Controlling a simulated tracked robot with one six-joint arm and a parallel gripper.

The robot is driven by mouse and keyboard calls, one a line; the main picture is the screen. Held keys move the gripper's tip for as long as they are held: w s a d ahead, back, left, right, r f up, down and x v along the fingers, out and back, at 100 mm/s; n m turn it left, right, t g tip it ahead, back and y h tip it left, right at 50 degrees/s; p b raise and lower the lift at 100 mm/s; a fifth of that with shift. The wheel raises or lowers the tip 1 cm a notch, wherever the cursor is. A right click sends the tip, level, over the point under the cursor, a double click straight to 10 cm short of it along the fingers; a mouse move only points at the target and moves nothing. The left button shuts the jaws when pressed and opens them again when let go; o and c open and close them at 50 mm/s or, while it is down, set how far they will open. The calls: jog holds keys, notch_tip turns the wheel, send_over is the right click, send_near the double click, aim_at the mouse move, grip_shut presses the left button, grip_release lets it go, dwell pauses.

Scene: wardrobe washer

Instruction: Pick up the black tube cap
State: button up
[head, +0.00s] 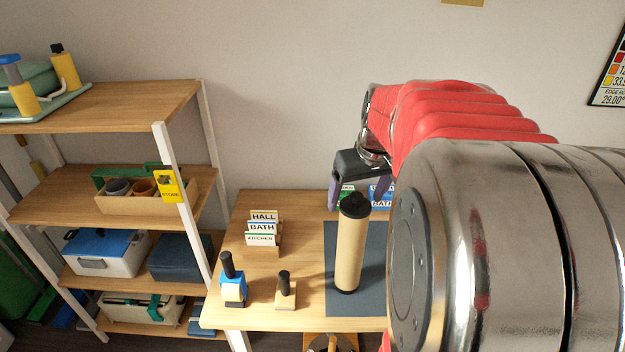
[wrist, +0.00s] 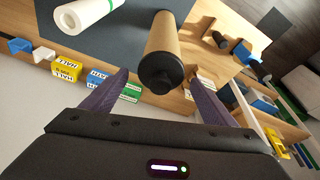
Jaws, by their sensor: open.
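The black tube cap (head: 354,205) sits on the upper end of a tan cardboard tube (head: 349,250), which stands upright on a dark blue mat (head: 333,300). A dark band also shows at the tube's foot. My gripper (head: 358,192) is open, with its purple fingers pointing down around the cap's level. In the wrist view, the cap (wrist: 160,74) faces the camera between the two spread fingers of my gripper (wrist: 158,78). Gaps show on both sides, and I see no contact.
Label cards (head: 262,228) in a wooden holder, a blue stamp (head: 232,286) and a smaller black-handled stamp (head: 285,289) stand left of the mat. A white roll (wrist: 88,13) lies near the tube in the wrist view. A loaded shelf (head: 130,195) stands left. My arm hides the table's right.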

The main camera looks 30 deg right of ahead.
jog(key=shift+c, duration=0.2)
dwell(0.3)
jog(key=c, duration=1.1)
